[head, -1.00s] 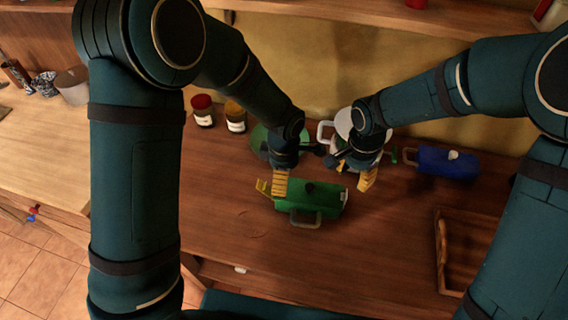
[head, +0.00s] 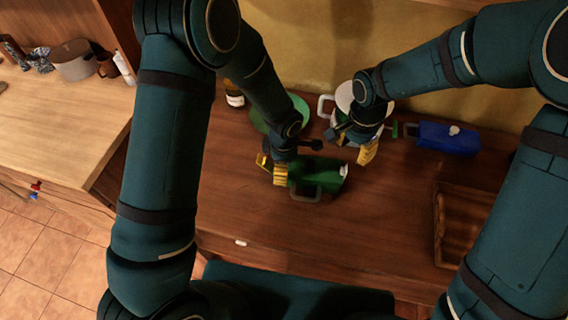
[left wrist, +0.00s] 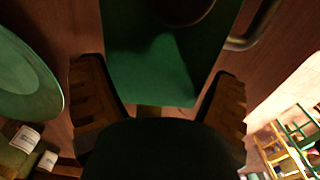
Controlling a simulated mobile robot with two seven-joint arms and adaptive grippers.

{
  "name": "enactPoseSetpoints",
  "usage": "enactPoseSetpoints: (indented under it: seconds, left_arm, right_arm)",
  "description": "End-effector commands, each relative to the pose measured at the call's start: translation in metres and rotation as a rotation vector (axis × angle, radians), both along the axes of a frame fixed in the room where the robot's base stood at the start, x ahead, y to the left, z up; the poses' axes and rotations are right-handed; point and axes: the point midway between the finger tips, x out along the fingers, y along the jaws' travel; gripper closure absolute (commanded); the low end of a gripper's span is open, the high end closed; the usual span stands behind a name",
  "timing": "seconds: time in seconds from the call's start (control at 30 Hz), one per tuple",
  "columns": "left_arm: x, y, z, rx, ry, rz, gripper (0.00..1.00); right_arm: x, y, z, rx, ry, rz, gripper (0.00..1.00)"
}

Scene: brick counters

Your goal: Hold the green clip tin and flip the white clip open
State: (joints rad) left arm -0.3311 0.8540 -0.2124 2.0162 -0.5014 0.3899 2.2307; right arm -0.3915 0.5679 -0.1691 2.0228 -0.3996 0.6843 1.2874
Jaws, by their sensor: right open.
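The green clip tin (head: 318,175) lies on the brown counter in the head view, its grey handle (head: 302,194) facing the near side. Its white clip (head: 344,169) is at the right end; whether it is open is too small to tell. My left gripper (head: 271,168) is at the tin's left end. In the left wrist view its fingers (left wrist: 158,112) are spread on either side of the green tin (left wrist: 160,65), with gaps showing. My right gripper (head: 359,149) is open and empty, just behind and right of the white clip, apart from it.
A blue tin with a white clip (head: 446,140) stands to the right. A white pot (head: 346,95) is behind my right gripper, a green plate (head: 272,116) behind my left arm. A wooden tray (head: 468,220) is at right.

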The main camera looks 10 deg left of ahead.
Motion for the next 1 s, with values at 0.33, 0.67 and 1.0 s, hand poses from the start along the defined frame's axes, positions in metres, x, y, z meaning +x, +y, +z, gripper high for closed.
enactPoseSetpoints:
  seconds: [0.33, 0.67, 1.0]
  left_arm:
    - [-0.001, 0.000, -0.001, 0.001, 0.003, 0.000, 0.00]
    - [0.000, 0.000, 0.021, 0.000, -0.001, 0.001, 0.00]
    - [0.000, 0.000, 0.088, -0.001, -0.001, 0.000, 0.00]
  right_arm:
    - [0.000, 0.000, 0.000, 0.000, 0.000, 0.000, 0.54]
    - [0.000, 0.000, 0.000, 0.000, 0.000, 0.000, 0.54]
    - [0.000, 0.000, 0.000, 0.000, 0.000, 0.000, 0.54]
